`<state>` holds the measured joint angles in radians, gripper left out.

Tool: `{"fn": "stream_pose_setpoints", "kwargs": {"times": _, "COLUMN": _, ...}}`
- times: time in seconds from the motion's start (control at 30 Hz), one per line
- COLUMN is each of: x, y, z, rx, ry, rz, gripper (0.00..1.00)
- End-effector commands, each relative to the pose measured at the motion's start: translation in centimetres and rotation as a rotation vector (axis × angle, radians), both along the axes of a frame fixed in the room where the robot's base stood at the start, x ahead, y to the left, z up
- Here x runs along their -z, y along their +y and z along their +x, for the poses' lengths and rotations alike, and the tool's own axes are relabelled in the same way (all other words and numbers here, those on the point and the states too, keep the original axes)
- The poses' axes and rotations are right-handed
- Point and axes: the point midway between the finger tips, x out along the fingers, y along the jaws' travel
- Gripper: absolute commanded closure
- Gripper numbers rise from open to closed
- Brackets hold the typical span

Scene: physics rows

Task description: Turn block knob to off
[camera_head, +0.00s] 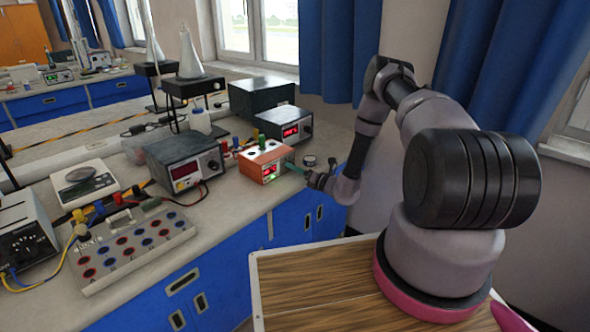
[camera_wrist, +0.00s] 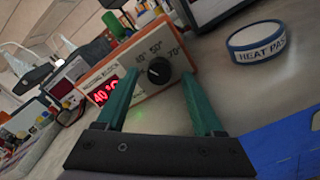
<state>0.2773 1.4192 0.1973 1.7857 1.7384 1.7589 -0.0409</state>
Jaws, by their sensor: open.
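The heating block (camera_head: 265,163) is an orange and white box with a red display, standing on the bench near its front edge. In the wrist view the block (camera_wrist: 138,62) shows tilted, its display reading about 40 °C. Its black round knob (camera_wrist: 158,70) has a white pointer mark and printed temperature numbers around it. My gripper (camera_wrist: 155,85) is open, its two green fingers reaching toward the front panel on either side of the knob. I cannot tell whether the fingers touch the panel. In the head view my gripper (camera_head: 301,170) is at the block's right front.
A round tin labelled heat paste (camera_wrist: 257,40) lies right of the block. A power supply (camera_head: 186,163) with a red display stands to the left, with dark instruments (camera_head: 285,123) behind. Blue cabinets (camera_head: 297,215) are below the bench edge.

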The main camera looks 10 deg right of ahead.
Motion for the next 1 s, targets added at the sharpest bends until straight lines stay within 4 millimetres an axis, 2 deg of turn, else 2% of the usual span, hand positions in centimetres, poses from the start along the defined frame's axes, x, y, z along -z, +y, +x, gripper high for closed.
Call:
{"fn": "stream_pose_setpoints", "kwargs": {"times": 0.33, "x": 0.0, "y": 0.37, "z": 0.45, "rx": 0.0, "ry": 0.001, "rz": 0.001, "gripper": 0.31}}
{"fn": "stream_pose_setpoints", "kwargs": {"times": 0.37, "x": 0.0, "y": 0.36, "z": 0.44, "rx": 0.0, "ry": 0.001, "rz": 0.001, "gripper": 0.35}}
{"fn": "stream_pose_setpoints", "kwargs": {"times": 0.4, "x": 0.0, "y": 0.36, "z": 0.44, "rx": 0.0, "ry": 0.001, "rz": 0.001, "gripper": 0.5}}
{"fn": "stream_pose_setpoints", "kwargs": {"times": 0.53, "x": 0.0, "y": 0.36, "z": 0.43, "rx": 0.0, "ry": 0.001, "rz": 0.001, "gripper": 1.0}}
{"fn": "stream_pose_setpoints", "kwargs": {"times": 1.0, "x": 0.0, "y": 0.31, "z": 0.45, "rx": 0.001, "ry": -0.053, "rz": -0.072, "gripper": 1.0}}
